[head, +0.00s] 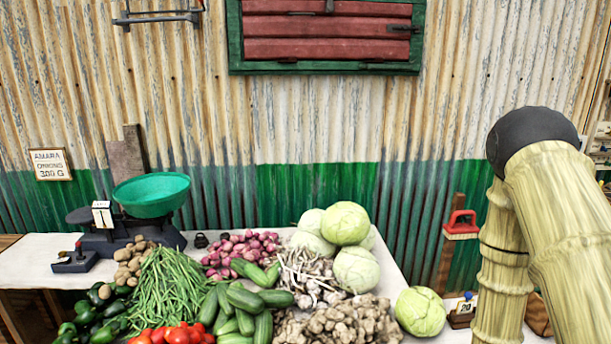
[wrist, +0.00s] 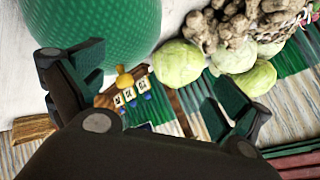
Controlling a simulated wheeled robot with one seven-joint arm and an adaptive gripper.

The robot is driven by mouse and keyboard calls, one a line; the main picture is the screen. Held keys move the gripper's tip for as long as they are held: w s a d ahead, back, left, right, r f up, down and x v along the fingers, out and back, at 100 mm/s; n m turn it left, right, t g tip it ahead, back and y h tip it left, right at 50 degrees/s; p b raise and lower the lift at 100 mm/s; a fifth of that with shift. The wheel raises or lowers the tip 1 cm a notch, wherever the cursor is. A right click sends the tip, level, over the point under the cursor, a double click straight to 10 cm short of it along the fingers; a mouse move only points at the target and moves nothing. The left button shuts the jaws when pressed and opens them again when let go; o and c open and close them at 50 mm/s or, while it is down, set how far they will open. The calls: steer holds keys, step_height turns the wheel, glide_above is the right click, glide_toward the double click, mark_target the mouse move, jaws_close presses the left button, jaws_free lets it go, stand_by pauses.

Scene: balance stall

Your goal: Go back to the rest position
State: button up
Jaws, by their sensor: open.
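My gripper (wrist: 153,80) shows in the wrist view with its two dark fingers spread wide apart. Nothing is held between them. In the head view the gripper itself is out of sight, and only my pale, jointed arm shows at the right. The balance scale (head: 118,238) stands at the left end of the table with an empty-looking green pan (head: 150,197). Small dark weights (head: 201,241) stand to its right. A sign (head: 50,164) on the wall reads AMARA ONIONS 300 G.
Red onions (head: 241,250), cabbages (head: 346,223), beans, cucumbers, tomatoes, garlic and ginger (head: 340,325) crowd the table (head: 30,262). A lone cabbage (head: 421,311) sits near my arm. A large green textured object (wrist: 90,30) lies close in the wrist view, beside small cards (wrist: 131,94).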

steer(key=s+a+f+n+g+b, duration=0.1)
steer(key=s+a+f+n+g, duration=0.2)
steer(key=s+f, duration=0.4)
steer(key=s+a+f+n+g+y+b, duration=0.1)
steer(key=s+a+f+n+g+b, duration=0.1)
steer(key=s+f, duration=0.6)
steer(key=s+a+f+n+g+y+b, duration=0.1)
steer(key=s+a+f+n+g, duration=0.3)
steer(key=s, duration=1.2)
steer(key=a+f+n+b, duration=0.1)
steer(key=a+f+n, duration=0.1)
steer(key=a+f, duration=0.2)
steer(key=shift+s+g, duration=0.15)
steer(key=shift+g, duration=0.25)
steer(key=shift+r, duration=0.1)
